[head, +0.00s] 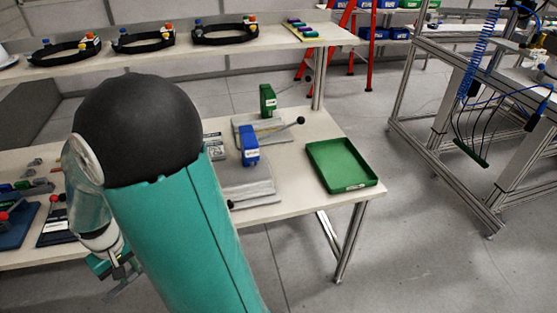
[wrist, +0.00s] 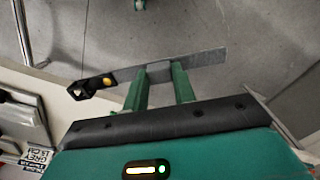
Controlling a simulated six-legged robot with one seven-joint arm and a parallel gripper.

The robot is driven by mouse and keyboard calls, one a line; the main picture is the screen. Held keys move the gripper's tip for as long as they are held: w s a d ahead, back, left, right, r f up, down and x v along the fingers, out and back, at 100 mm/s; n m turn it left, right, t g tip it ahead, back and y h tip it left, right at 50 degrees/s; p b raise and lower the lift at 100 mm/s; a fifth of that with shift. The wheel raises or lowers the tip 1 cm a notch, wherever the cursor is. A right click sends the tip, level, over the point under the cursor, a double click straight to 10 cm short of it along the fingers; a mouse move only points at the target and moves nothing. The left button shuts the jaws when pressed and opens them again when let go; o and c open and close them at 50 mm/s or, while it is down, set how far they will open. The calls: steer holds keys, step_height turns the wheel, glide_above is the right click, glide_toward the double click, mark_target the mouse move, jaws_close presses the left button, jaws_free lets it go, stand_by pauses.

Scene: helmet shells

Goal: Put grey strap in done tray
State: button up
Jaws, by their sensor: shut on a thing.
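My gripper (wrist: 158,74) is shut on the grey strap in the wrist view. The strap (wrist: 208,59) lies across both green fingers, its plain end out to the right and a black buckle with a yellow spot (wrist: 92,86) out to the left. In the head view my gripper (head: 117,270) hangs low at the left, in front of the bench edge, partly hidden by my arm. The green tray (head: 341,163), likely the done tray, is empty at the bench's right end, well to the right of my gripper.
A grey press-like fixture with a blue block (head: 249,146) stands on the bench between my arm and the tray. A green block (head: 267,99) stands behind it. The shelf above holds several black headbands (head: 225,34). Floor in front of the bench is clear.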

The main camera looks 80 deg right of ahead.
steer(key=w+a+f+n, duration=0.2)
steer(key=w+a+f, duration=0.3)
steer(key=w+a, duration=0.2)
steer(key=w+a+f+n, duration=0.3)
steer(key=w+a+f, duration=0.2)
steer(key=w+a, duration=0.2)
steer(key=w, duration=0.2)
steer(key=shift+w+a+f, duration=0.4)
